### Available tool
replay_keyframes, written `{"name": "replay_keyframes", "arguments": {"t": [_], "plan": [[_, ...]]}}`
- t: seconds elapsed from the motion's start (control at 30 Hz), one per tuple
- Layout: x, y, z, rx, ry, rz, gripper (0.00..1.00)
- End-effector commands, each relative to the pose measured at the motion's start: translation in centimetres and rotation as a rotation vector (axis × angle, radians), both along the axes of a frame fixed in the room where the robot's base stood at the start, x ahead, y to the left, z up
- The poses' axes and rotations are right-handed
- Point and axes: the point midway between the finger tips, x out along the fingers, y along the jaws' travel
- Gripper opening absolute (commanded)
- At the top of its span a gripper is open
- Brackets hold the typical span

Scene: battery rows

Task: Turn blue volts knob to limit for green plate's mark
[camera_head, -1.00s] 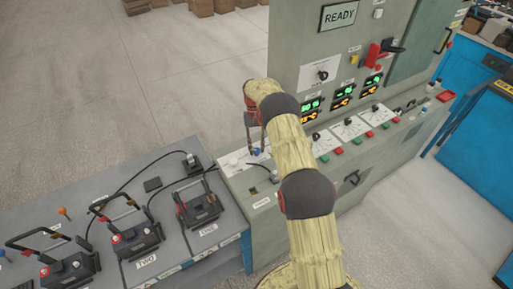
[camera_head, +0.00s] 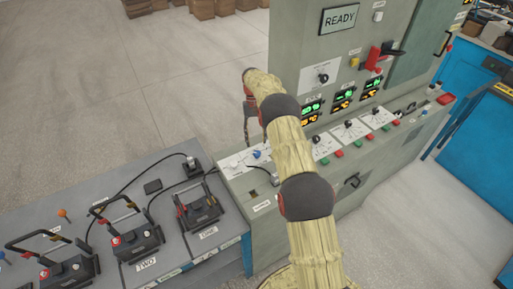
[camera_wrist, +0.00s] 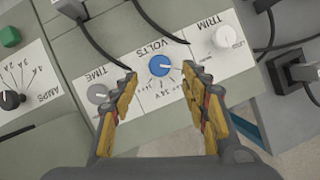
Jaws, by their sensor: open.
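The blue VOLTS knob (camera_wrist: 159,66) sits on a white dial card (camera_wrist: 154,92) with printed marks, upside down in the wrist view. It also shows in the head view (camera_head: 256,154) at the console's left end. The knob has a pale pointer line toward the right in the wrist view. My gripper (camera_wrist: 160,76) is open, its fingers on either side of the knob in the picture; I see no contact and cannot tell the height gap. In the head view my gripper (camera_head: 252,132) is above the knob. I cannot make out a green plate.
The TIME knob (camera_wrist: 98,94) and TRIM knob (camera_wrist: 226,37) flank the blue knob. Black cables (camera_wrist: 157,27) run close by. The AMPS knob (camera_wrist: 11,100) is further left. Battery units (camera_head: 199,208) stand on the grey bench.

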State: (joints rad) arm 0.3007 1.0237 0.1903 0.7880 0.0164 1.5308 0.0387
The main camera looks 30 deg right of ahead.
Motion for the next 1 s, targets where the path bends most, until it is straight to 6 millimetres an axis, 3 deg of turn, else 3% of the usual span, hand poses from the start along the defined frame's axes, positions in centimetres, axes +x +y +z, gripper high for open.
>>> {"name": "replay_keyframes", "arguments": {"t": [0.2,0.37,1.0], "plan": [[1.5,-0.6,3.6,-0.001,-0.002,0.000,0.46],[2.1,-0.8,5.2,0.000,0.000,0.000,0.46],[2.4,-0.8,5.8,0.000,-0.002,0.001,0.46]]}}
